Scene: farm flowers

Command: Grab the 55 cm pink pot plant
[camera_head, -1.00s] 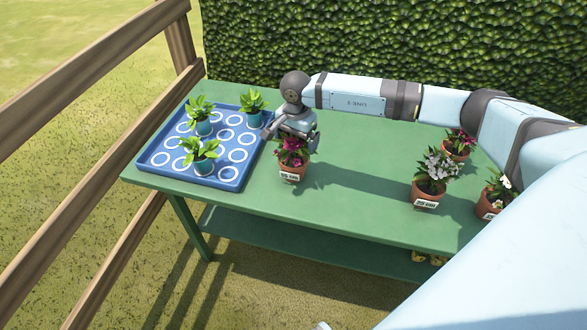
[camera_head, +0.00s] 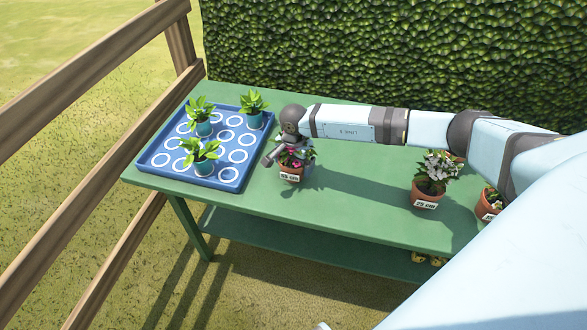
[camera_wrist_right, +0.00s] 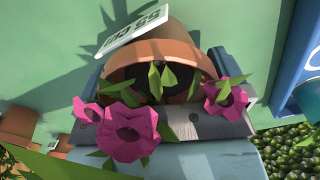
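The pink-flowered plant in a terracotta pot (camera_head: 290,174) stands on the green table, right of the blue tray; its white label reads 55 cm. My right gripper (camera_head: 286,157) is down at the pot and hides part of its flowers. In the right wrist view the pot (camera_wrist_right: 160,50) is between the two spread fingers (camera_wrist_right: 160,78), with pink flowers (camera_wrist_right: 128,132) in front of the gripper body. The fingers are beside the pot; firm contact is not clear. My left gripper is not in view.
The blue tray (camera_head: 160,170) with white rings holds three green plants in blue pots. A white-flowered pot (camera_head: 426,195) labelled 25 cm stands to the right, with another pot (camera_head: 488,204) partly behind my arm. A hedge (camera_head: 400,50) is behind the table.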

